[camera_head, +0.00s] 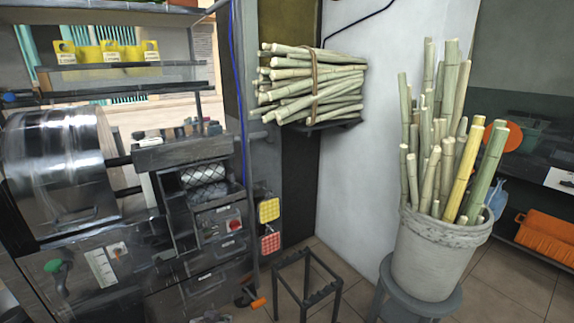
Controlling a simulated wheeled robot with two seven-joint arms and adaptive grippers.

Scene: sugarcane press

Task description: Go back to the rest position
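Neither of my grippers shows in the head view, and no part of my arms can be made out. The sugarcane press (195,155) stands at the left, with a large shiny metal drum (60,165) on it and a control panel with a red button (235,225). A white bucket (440,258) holds several upright sugarcane stalks (435,150), mostly pale green, with one yellow stalk (465,170) and one greener stalk (485,172) at the right. The bucket stands on a grey round stool (418,300).
A bundle of cut cane (310,85) lies on a wall shelf (322,126) at the back. A low dark metal frame stand (307,284) is on the tiled floor (345,262) between press and bucket. An orange item (550,237) is on a rack at the far right.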

